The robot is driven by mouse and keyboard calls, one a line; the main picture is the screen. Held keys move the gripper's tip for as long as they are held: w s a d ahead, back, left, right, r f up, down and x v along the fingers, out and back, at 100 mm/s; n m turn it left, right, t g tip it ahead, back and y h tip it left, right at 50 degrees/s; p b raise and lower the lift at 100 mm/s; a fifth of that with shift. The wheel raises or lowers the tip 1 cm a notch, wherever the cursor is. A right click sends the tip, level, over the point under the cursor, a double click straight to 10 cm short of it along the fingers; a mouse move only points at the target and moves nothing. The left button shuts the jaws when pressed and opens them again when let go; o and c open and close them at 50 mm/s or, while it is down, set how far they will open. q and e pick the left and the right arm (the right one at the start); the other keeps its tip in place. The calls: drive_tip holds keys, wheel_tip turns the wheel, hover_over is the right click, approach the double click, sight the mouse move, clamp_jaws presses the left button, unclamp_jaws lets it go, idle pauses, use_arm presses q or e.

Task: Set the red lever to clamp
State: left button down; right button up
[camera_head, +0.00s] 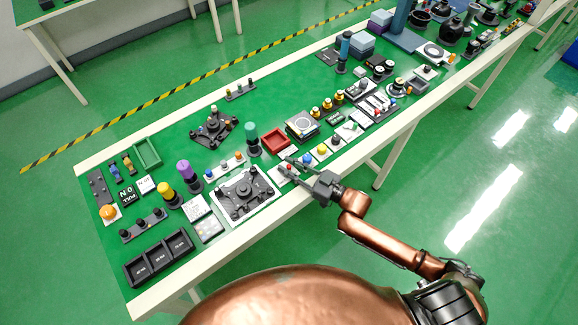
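My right gripper (287,168) reaches in from the right over the front edge of the green-topped bench. Its dark fingers look spread apart, with nothing clearly held between them. Under and between the fingers is a small white plate (290,174) with a small reddish part that may be the red lever (284,168). The fingers partly cover this plate, so I cannot tell the lever's position or whether a finger touches it. My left gripper is not in view.
A black fixture on a white plate (244,193) sits left of the gripper. A red tray (275,140) lies behind it. Blue and yellow buttons (322,149) stand close to its right. Green floor (430,180) is clear in front of the bench.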

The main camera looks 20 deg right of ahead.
drive_tip(key=shift+o, duration=0.6)
drive_tip(key=v, duration=1.2)
drive_tip(key=shift+s, duration=0.15)
